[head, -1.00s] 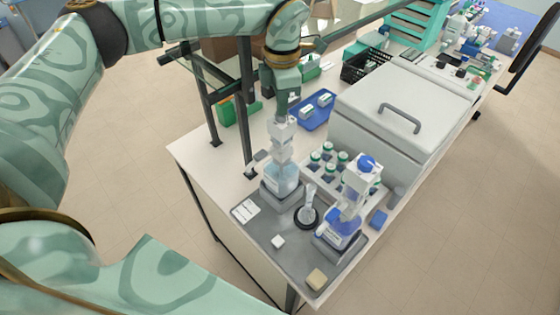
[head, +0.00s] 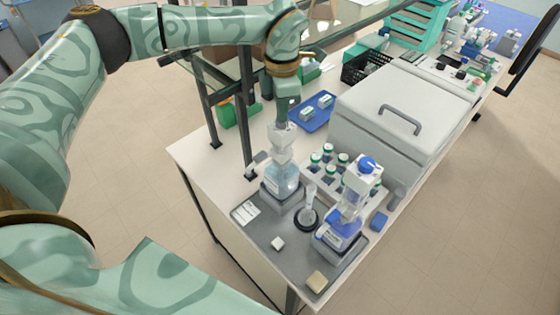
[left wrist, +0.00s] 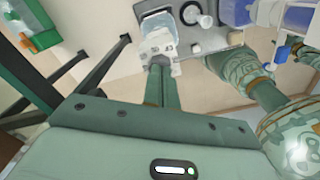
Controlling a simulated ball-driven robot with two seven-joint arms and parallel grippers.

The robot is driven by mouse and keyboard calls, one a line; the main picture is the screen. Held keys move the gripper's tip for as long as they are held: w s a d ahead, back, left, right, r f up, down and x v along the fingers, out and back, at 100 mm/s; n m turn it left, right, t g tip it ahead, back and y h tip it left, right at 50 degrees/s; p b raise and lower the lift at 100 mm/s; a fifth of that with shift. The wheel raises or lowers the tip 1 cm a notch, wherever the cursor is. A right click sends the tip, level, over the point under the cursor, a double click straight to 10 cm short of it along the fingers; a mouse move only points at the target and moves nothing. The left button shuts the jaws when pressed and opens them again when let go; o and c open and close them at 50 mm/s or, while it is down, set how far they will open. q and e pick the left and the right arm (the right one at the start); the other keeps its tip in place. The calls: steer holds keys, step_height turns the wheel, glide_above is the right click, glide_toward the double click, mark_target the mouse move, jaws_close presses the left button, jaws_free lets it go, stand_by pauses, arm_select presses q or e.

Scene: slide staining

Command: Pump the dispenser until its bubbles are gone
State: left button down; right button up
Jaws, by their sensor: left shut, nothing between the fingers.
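A bottle-top dispenser with a clear bottle (head: 281,180) and white pump head (head: 281,138) stands upright on a grey stand on the tray. My left gripper (head: 283,122) points straight down with its fingers shut and empty, at the top of the pump head. In the left wrist view its fingertips reach the white head (left wrist: 158,42). Bubbles are too small to make out. A second dispenser with a blue cap (head: 368,164) and blue liquid stands to the right. My right gripper is not in view.
A small clear flask (head: 310,207) on a black ring stands between the dispensers, on the grey tray (head: 283,262). Green-capped bottles (head: 328,150) in a rack, a large grey lidded box (head: 400,115) and a blue tray (head: 318,118) lie behind. Dark frame posts stand left.

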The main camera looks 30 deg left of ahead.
arm_select(q)
steer(key=shift+f, duration=0.1)
stand_by(0.5)
steer(key=shift+r+p, duration=2.55)
steer(key=shift+r, duration=0.4)
step_height(320, 180, up, 5)
steer(key=p, duration=0.4)
